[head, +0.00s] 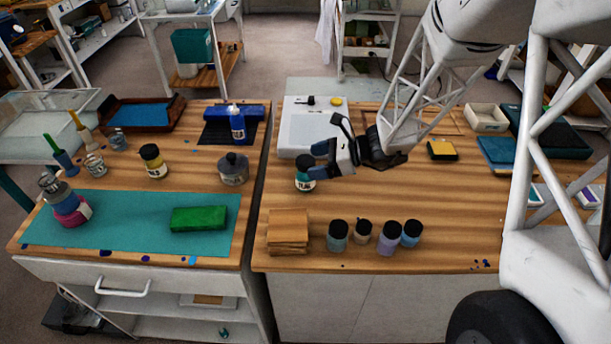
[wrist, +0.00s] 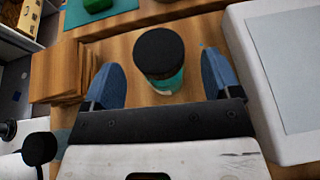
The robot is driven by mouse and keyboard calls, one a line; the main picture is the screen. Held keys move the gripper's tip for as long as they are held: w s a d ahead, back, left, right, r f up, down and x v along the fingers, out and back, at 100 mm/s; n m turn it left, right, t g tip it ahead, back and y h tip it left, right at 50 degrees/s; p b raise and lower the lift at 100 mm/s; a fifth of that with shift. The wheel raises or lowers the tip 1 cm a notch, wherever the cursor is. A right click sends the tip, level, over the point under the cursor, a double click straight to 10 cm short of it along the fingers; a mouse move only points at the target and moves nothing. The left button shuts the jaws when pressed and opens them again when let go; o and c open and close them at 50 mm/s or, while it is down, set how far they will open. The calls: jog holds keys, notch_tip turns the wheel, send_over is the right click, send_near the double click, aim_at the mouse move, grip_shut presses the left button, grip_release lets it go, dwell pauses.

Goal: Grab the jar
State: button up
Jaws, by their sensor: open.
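A teal jar with a black lid and a pale label (head: 305,182) stands upright on the right wooden worktop, near its left edge. In the wrist view the jar (wrist: 166,83) shows between and just ahead of my two blue fingertips, with a gap on each side. My gripper (head: 319,160) is open and empty, just to the right of the jar in the head view. Several other black-lidded jars (head: 388,240) stand in a row at the front of the same worktop. The task does not name which jar is meant.
A stack of wooden blocks (head: 288,226) sits in front of the jar. A white flat device (head: 305,143) lies behind it. A gap separates this worktop from the left one, which holds a teal mat (head: 120,222) and a green block (head: 199,219). The worktop's right middle is clear.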

aim_at(305, 161)
jog(key=shift+x, duration=1.75)
jog(key=c, duration=1)
jog(key=shift+r, duration=0.15)
jog(key=shift+r, duration=4.95)
